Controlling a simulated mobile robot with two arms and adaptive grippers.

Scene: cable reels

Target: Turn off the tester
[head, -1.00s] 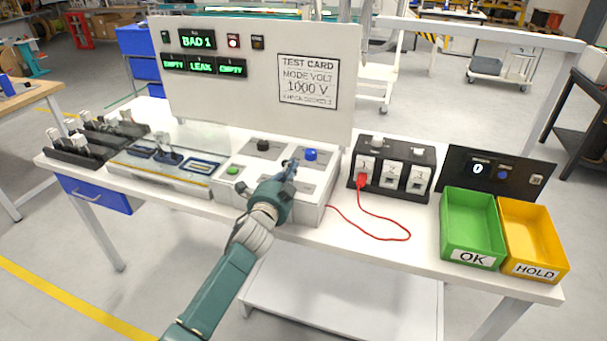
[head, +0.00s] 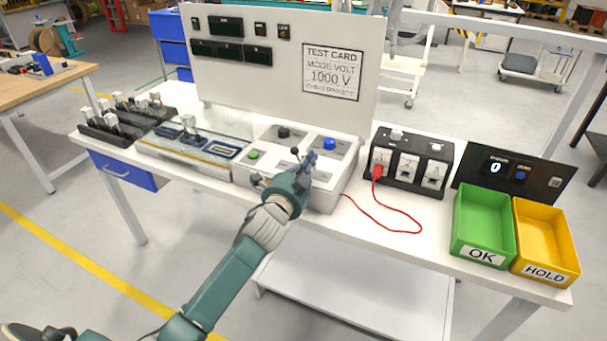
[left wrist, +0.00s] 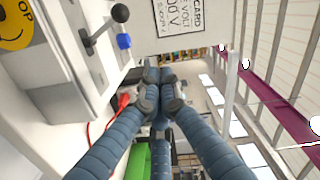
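The tester is a white console (head: 322,196) with a green button (head: 254,155), a black knob (head: 283,132), a blue knob (head: 330,143) and a lever with a black ball (head: 295,151). The display windows (head: 230,51) on its upright white panel (head: 290,85) are dark. My left gripper (head: 311,158) is over the console's front right part, close beside the lever. In the left wrist view, its fingers (left wrist: 158,82) are drawn together with nothing between them. The lever ball (left wrist: 120,12) and the blue knob (left wrist: 124,41) are apart from the fingers there. My right gripper is not in view.
A black socket box (head: 408,163) with a red plug and cable (head: 385,222) stands to the right. Beyond it are a green OK bin (head: 483,226), a yellow HOLD bin (head: 545,238) and a black counter panel (head: 530,181). Black racks (head: 118,128) stand at the left.

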